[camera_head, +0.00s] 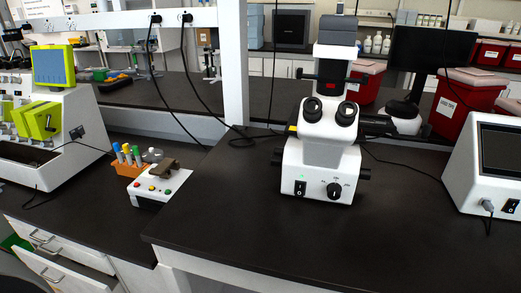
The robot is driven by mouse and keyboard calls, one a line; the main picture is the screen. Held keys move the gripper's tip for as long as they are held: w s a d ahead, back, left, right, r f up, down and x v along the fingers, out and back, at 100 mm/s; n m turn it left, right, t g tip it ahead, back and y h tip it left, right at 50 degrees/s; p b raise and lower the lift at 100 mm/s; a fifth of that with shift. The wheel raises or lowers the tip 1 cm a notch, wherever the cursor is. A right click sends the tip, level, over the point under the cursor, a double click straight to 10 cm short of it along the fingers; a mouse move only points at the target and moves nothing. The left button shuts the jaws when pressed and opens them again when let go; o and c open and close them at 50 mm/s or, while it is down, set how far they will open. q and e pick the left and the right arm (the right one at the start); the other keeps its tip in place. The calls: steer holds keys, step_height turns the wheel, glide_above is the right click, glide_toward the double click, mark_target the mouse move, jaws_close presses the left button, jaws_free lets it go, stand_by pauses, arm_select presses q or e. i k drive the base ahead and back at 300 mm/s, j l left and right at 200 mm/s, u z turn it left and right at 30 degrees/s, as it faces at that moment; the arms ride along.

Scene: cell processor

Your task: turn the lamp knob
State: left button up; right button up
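The white microscope (318,150) stands upright on the dark bench, with its two eyepieces facing me. A black round knob (334,190) with a white pointer mark and small markings around it sits on the right of its front base. I take this for the lamp knob. A black switch (300,188) with a small green light above it is to the left of the knob. Neither of my grippers shows in the head view, and nothing touches the knob.
The dark bench (240,215) is clear in front of and left of the microscope. A white device with a screen (497,150) stands at the right edge. Red bins (462,105) are behind. A small white button box (160,188) sits on the lower bench at left.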

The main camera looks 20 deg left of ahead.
mark_target(278, 151)
steer(key=j, duration=0.45)
steer(key=k+j+z, duration=0.15)
steer(key=j, duration=0.25)
steer(key=k+j, duration=0.1)
steer(key=j, duration=0.35)
steer(key=k+j+z, duration=0.15)
steer(key=j, duration=0.25)
steer(key=i, duration=0.05)
